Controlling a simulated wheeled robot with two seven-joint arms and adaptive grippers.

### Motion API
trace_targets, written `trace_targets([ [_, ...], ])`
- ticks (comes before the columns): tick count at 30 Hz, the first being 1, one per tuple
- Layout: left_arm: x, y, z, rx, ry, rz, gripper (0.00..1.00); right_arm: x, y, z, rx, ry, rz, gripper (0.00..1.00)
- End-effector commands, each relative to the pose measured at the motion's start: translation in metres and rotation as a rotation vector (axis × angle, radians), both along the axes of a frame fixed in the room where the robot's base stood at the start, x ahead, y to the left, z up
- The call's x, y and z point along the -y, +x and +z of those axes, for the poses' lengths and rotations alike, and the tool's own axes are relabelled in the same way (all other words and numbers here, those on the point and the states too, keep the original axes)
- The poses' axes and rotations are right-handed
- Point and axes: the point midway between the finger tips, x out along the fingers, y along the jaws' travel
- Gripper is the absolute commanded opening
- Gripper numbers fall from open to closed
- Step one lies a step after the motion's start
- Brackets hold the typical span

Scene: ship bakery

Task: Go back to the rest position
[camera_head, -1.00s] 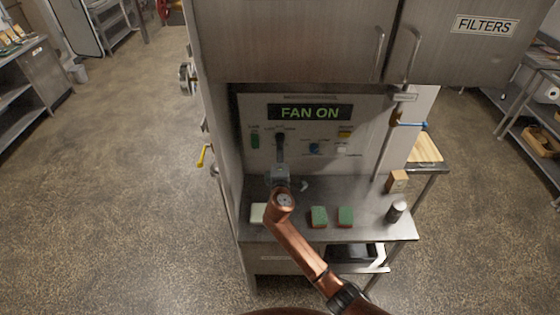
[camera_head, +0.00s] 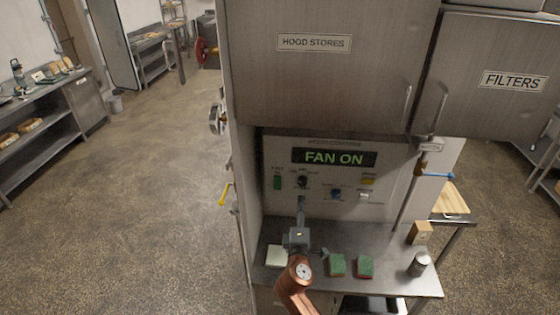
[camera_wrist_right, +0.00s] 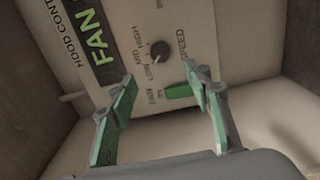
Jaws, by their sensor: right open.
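My right gripper (camera_head: 300,207) is in front of the hood control panel (camera_head: 322,185), above the steel shelf, with its copper arm coming up from below. In the right wrist view the gripper (camera_wrist_right: 160,105) is open, its two green-padded fingers apart with nothing between them. A black speed knob (camera_wrist_right: 160,49) shows just beyond the fingers, apart from them; it also shows in the head view (camera_head: 302,181). The display (camera_head: 334,157) reads FAN ON. My left gripper is not in view.
On the steel shelf (camera_head: 390,275) are a pale block (camera_head: 275,256), two green-topped sponges (camera_head: 337,265) (camera_head: 366,266), a grey can (camera_head: 419,264) and a wooden block (camera_head: 419,232). A yellow handle (camera_head: 224,193) sticks out left of the cabinet. The floor at left is open.

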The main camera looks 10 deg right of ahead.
Motion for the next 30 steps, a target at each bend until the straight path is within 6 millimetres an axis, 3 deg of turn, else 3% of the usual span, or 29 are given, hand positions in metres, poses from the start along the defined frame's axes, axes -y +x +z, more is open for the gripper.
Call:
trace_targets([
  [4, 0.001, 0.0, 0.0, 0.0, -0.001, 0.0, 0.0, 0.009, -0.006, -0.01, -0.017, 0.035, -0.014, 0.46],
  [8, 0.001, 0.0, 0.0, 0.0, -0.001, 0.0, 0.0, 0.046, -0.031, -0.047, -0.081, 0.177, -0.078, 0.46],
  [14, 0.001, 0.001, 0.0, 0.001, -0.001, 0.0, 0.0, 0.117, -0.114, -0.138, -0.243, 0.54, -0.251, 0.46],
  [19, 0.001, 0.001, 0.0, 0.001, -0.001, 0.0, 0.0, 0.155, -0.209, -0.207, -0.387, 0.842, -0.42, 0.46],
  [24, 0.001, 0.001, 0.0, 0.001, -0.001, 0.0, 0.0, 0.165, -0.288, -0.245, -0.497, 1.056, -0.552, 0.46],
  [30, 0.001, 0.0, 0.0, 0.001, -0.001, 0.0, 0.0, 0.164, -0.353, -0.263, -0.586, 1.206, -0.655, 0.46],
])
